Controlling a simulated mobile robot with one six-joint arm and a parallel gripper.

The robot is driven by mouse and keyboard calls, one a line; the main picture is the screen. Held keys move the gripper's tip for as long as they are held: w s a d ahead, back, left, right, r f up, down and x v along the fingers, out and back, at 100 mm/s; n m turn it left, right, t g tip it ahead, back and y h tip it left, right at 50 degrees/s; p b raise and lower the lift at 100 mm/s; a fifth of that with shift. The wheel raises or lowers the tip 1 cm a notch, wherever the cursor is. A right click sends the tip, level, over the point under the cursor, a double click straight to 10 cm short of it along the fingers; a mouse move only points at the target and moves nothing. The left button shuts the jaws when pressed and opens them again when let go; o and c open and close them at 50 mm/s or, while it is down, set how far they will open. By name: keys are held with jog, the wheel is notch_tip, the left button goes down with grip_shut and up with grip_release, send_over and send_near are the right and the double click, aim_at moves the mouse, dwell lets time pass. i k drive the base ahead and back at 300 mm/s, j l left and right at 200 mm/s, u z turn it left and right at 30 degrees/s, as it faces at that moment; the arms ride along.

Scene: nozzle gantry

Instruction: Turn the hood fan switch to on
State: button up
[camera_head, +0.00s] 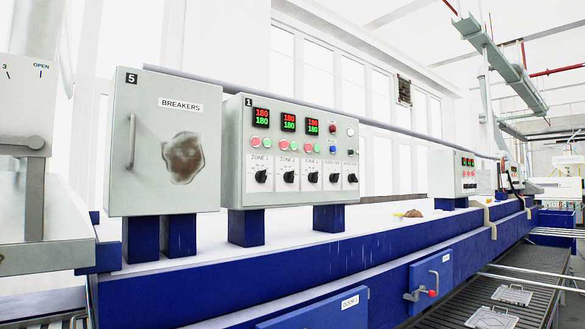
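A grey control box marked 1 (240,193) stands on blue legs atop the long blue machine. Its front has a row of several black rotary switches, among them a left one (261,176) and a far-right one (352,178). The left three sit under zone labels; the labels of the two at the right, one of them a black knob (334,177), are too small to read. I cannot tell which switch is the hood fan switch or its setting. My gripper is not in view.
A grey breaker box marked 5 (145,185) with a handle and a brown stain stands left of it. A smaller control box (444,184) stands far right.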

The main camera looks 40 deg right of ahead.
aim_at(352, 177)
jog(key=z, duration=1.6)
